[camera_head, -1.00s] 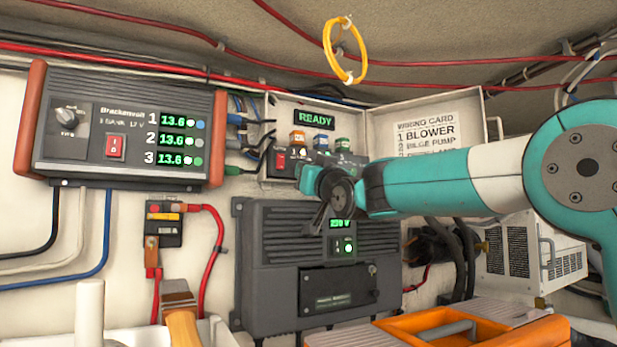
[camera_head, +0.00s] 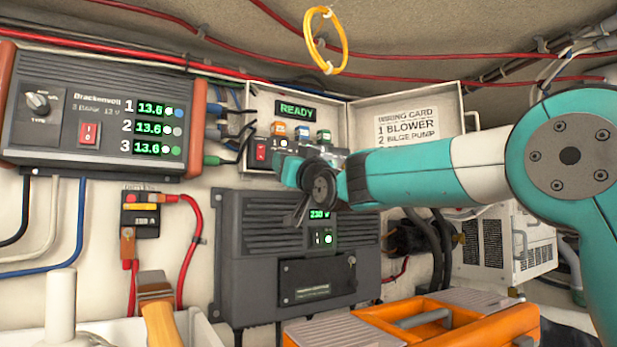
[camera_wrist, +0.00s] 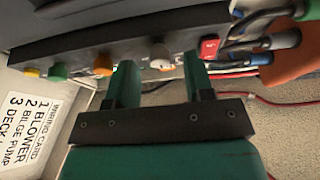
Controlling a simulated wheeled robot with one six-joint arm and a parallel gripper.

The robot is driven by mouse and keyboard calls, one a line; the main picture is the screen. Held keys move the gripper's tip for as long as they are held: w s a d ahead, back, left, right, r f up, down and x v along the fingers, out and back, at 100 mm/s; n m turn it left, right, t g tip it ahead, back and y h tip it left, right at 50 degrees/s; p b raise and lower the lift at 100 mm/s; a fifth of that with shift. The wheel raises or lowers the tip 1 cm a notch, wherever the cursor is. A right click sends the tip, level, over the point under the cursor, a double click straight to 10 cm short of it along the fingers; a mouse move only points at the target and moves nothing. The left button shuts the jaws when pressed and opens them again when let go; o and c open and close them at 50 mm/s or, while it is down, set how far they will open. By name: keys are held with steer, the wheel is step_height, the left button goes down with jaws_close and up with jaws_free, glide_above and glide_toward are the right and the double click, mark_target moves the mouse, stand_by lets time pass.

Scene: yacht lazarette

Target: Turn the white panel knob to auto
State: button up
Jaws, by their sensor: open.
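The panel is the lower strip of an open white box (camera_head: 252,105) with a green READY display (camera_head: 296,110). In the wrist view the white knob (camera_wrist: 160,50) stands out from the dark panel strip (camera_wrist: 130,42), between a red switch (camera_wrist: 208,46) and an orange knob (camera_wrist: 103,65). My gripper (camera_wrist: 160,78) is open, with one finger on either side of the white knob's line. I cannot tell whether the fingers touch it.
Green and yellow knobs (camera_wrist: 58,70) sit farther left in the wrist view; cable plugs (camera_wrist: 285,38) crowd the right. A charger (camera_head: 100,110) with its own knob hangs left. A grey inverter (camera_head: 300,255) is below. An orange toolbox (camera_head: 500,325) stands in front.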

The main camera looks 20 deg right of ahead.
steer(key=b+v, duration=0.7)
steer(key=v, duration=0.9)
steer(key=shift+s+f, duration=0.15)
